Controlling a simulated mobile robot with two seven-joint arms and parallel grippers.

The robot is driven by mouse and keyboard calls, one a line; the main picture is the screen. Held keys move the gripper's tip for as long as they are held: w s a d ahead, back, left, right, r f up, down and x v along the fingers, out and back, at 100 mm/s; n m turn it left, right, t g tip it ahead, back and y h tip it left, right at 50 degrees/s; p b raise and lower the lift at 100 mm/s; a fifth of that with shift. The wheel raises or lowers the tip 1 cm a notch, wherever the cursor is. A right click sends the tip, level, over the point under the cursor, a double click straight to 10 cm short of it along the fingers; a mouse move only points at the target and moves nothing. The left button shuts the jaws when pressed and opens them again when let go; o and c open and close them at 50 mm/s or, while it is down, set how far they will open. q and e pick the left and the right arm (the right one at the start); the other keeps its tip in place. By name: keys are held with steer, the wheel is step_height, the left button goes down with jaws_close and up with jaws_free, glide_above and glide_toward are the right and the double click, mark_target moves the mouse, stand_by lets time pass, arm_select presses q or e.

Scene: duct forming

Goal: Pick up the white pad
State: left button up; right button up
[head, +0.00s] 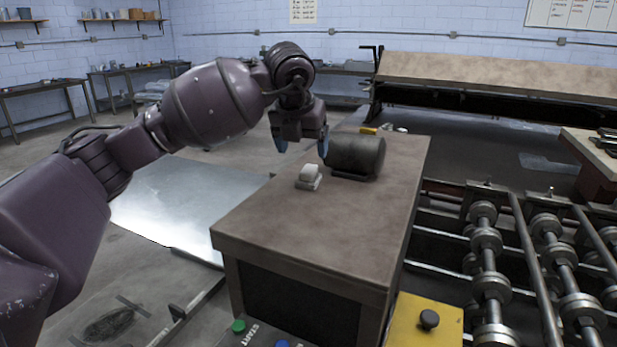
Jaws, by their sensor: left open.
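The white pad (310,172) is a small pale block on a light base. It sits on the brown top of the machine cabinet (330,225), left of a dark cylinder (356,155). My left gripper (302,146) hangs above and slightly behind the pad in the picture, fingers pointing down. Its blue-tipped fingers are apart, with nothing seen between them. The gripper is clear of the pad. My right gripper is not in view.
The dark cylinder stands close beside the pad on the right. A yellow item (368,130) lies at the cabinet's far end. Roller rails (487,250) run along the right. A yellow control box (425,322) is at the front. The near cabinet top is clear.

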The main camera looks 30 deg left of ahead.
mark_target(310, 167)
arm_select(q)
steer(key=shift+d+x, duration=0.1)
steer(key=shift+x, duration=1.65)
steer(key=shift+d+x, duration=0.15)
steer(key=shift+x, duration=1.65)
steer(key=shift+r, duration=0.1)
steer(key=shift+d, duration=0.1)
steer(key=shift+c, duration=0.2)
steer(key=c, duration=1)
